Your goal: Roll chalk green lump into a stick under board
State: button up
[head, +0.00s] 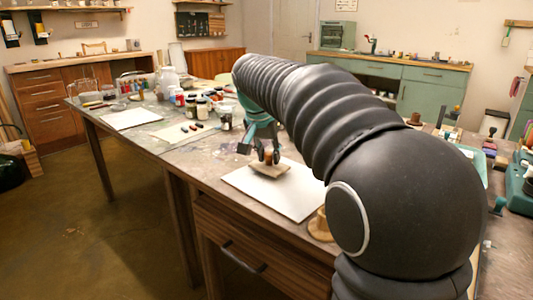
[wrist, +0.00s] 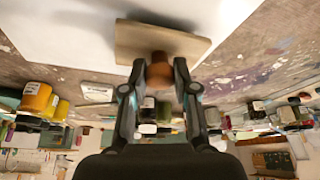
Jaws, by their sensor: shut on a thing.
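My gripper (head: 268,153) is shut on the round brown wooden knob (wrist: 158,72) of a small flat board; the knob sits between the two fingertips of my gripper (wrist: 159,66) in the wrist view. The light wooden board (head: 270,171) is over the white slab (head: 285,198) near the table's front edge. The board (wrist: 135,40) also shows in the wrist view, with the white slab (wrist: 60,25) beyond it. I cannot tell whether the board touches the slab. No green lump shows; the underside of the board is hidden.
A second pale slab (head: 172,136) with a few small dark and reddish sticks lies farther left. Jars (head: 202,108) and bottles crowd the table behind it. A white sheet (head: 130,118) lies at the far left. A wooden object (head: 319,226) stands by the slab's near right corner.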

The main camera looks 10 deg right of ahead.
jog(key=shift+w+d, duration=0.35)
jog(key=shift+d, duration=0.1)
jog(key=shift+s+a, duration=0.9)
jog(key=shift+a, duration=0.25)
jog(key=shift+s+a, duration=0.8)
jog(key=shift+a, duration=0.3)
jog(key=shift+w+d+p, duration=0.35)
jog(key=shift+w+d, duration=0.55)
jog(key=shift+d, duration=0.3)
jog(key=shift+d, duration=0.1)
jog(key=shift+w+d, duration=0.4)
jog(key=shift+d, duration=0.05)
jog(key=shift+p, duration=0.3)
